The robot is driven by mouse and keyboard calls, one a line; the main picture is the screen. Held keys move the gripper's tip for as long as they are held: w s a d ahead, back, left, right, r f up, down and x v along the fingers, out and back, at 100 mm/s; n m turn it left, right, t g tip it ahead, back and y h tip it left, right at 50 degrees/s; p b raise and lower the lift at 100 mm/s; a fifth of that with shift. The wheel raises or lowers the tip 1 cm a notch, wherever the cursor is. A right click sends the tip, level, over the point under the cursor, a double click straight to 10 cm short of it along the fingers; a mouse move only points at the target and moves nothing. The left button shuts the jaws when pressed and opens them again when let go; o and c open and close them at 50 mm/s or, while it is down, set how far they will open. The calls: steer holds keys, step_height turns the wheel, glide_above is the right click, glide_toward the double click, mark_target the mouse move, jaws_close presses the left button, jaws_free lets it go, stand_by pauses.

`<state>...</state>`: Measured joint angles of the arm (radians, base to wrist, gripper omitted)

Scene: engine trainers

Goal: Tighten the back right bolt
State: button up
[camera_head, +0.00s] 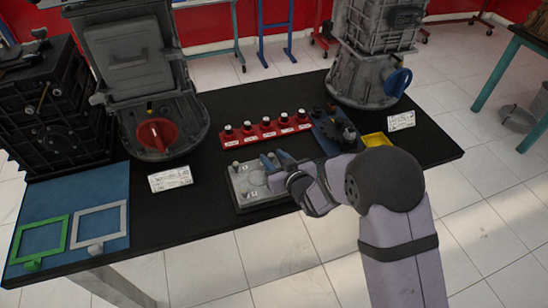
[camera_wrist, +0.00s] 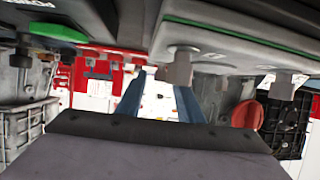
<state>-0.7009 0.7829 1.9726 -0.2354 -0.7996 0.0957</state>
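The grey plate (camera_head: 252,189) with bolts lies on the black table, in front of the red strip. Its left-side bolts show, one at the back left (camera_head: 236,166). The back right area is covered by my gripper (camera_head: 277,161), so I cannot make out the back right bolt in the head view. My gripper's two blue fingers are apart, with nothing visible between them. In the wrist view, which looks upside down, the gripper (camera_wrist: 158,98) points past a grey bolt (camera_wrist: 180,66) close to the right finger. Another bolt (camera_wrist: 286,82) is further right. Contact cannot be told.
A blue holder (camera_head: 326,142) with dark parts and a yellow tray (camera_head: 377,140) are to the right. Large engine housings (camera_head: 150,85) stand behind. The front left has a blue mat (camera_head: 75,195) with frames.

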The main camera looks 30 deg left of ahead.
jaws_close()
